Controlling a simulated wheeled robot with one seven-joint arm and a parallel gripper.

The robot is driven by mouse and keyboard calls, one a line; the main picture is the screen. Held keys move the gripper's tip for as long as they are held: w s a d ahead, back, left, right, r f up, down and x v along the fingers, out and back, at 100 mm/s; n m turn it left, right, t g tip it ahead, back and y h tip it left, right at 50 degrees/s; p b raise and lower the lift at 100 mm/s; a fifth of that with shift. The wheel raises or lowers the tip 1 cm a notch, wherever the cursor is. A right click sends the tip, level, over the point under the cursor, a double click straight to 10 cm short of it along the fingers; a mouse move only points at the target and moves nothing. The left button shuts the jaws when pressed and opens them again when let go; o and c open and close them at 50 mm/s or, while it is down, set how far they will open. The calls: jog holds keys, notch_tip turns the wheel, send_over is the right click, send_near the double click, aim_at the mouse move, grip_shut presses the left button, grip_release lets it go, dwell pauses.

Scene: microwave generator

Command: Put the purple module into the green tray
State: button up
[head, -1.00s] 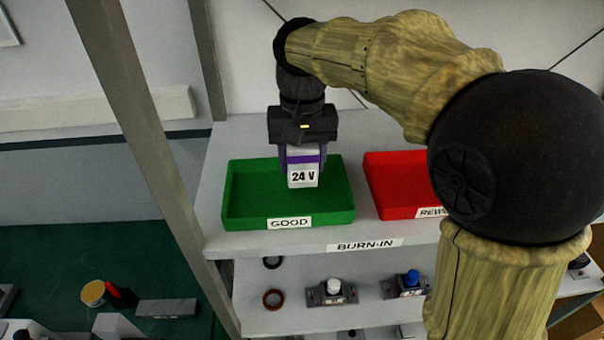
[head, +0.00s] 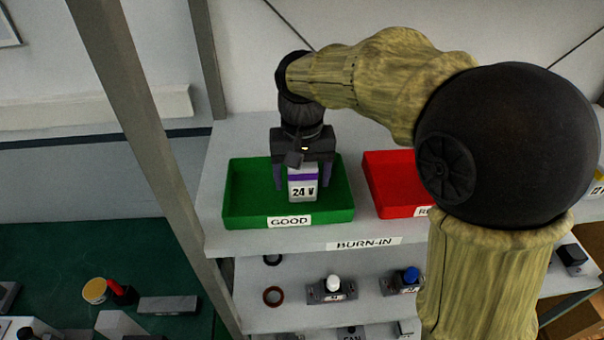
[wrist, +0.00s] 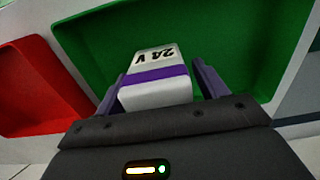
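The purple module (head: 303,190) is a pale block with a purple band and a "24 V" label. It stands upright inside the green tray (head: 245,216), which is labelled GOOD. In the wrist view the module (wrist: 158,90) sits between my fingers, against the green tray (wrist: 262,40). My gripper (head: 302,180) reaches down into the tray with one finger on each side of the module. The fingers stand apart from its sides with small gaps, so the gripper (wrist: 158,85) is open. The module's underside is hidden.
A red tray (head: 385,200) stands right of the green one, partly hidden by my arm. Both are on a grey shelf (head: 270,243) marked BURN-IN. A lower shelf holds rings and switch-like parts (head: 333,290). A metal post (head: 150,150) rises at the left.

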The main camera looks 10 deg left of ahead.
jog(key=shift+r, duration=0.1)
notch_tip(320, 180, up, 12)
jog(key=shift+w+f+b, duration=0.1)
jog(key=shift+b, duration=0.5)
jog(key=shift+s+r, duration=0.2)
jog(key=shift+s, duration=0.05)
jog(key=shift+w, duration=0.15)
